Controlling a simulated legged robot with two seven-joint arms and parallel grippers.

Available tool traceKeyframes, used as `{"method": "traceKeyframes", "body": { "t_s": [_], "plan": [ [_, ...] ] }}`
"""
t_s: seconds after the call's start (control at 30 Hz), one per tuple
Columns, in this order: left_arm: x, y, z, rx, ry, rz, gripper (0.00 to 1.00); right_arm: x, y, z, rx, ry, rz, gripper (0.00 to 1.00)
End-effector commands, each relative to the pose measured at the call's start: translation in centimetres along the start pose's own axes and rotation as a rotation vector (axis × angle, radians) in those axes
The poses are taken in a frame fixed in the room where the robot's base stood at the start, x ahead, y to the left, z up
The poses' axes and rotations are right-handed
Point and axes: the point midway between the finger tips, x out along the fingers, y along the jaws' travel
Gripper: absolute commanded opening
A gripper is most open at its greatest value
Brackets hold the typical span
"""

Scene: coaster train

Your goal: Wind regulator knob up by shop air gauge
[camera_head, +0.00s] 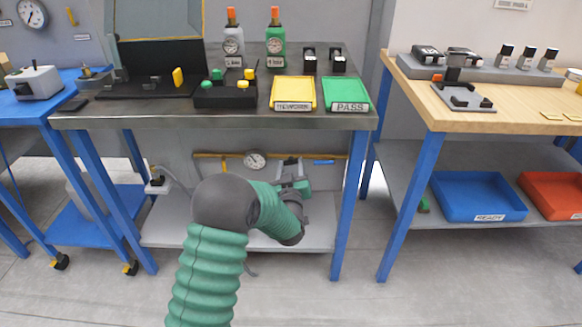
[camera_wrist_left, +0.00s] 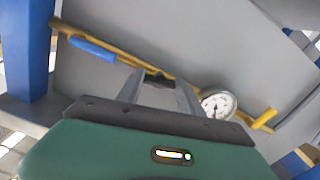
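The round white shop air gauge (camera_head: 255,160) sits on the yellow pipe under the middle bench. It also shows in the left wrist view (camera_wrist_left: 218,104), right of my fingers. My left gripper (camera_head: 289,166) reaches under the bench, just right of the gauge. In the wrist view, its two grey fingers (camera_wrist_left: 160,84) stand apart at the pipe. A small dark piece (camera_wrist_left: 158,79), perhaps the regulator knob, shows between the fingertips. I cannot tell whether they touch it. In the head view, my gripper hides this spot. My right gripper is not in view.
A blue handle (camera_head: 324,162) is on the pipe right of my gripper. The benchtop (camera_head: 225,118) is above my arm, with a blue leg (camera_head: 350,190) to the right. The lower shelf (camera_head: 315,235) is mostly clear. A wooden-topped bench (camera_head: 480,117) stands right.

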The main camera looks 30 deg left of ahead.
Motion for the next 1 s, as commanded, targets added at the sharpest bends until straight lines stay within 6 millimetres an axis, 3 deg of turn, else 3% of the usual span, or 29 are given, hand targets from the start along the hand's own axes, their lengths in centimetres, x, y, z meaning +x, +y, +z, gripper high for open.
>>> {"method": "traceKeyframes", "body": {
  "t_s": [0.03,0.2,0.63,0.67,0.83,1.0],
  "plan": [
    [0.02,-0.05,0.00,0.000,0.000,-0.001,0.25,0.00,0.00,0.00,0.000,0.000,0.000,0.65],
    [0.02,-0.08,0.00,0.000,0.000,-0.002,0.03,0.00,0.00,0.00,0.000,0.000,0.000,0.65],
    [0.03,-0.12,-0.01,-0.095,0.001,-0.003,0.03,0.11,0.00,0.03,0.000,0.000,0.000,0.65],
    [0.03,-0.12,-0.01,-0.095,0.001,-0.003,0.45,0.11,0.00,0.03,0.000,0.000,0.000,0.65],
    [0.02,-0.10,-0.01,-0.094,0.001,-0.002,0.65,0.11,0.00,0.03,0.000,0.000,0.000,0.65],
    [0.01,-0.07,-0.01,-0.094,0.000,-0.001,0.65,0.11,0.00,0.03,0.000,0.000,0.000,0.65]
  ]
}}
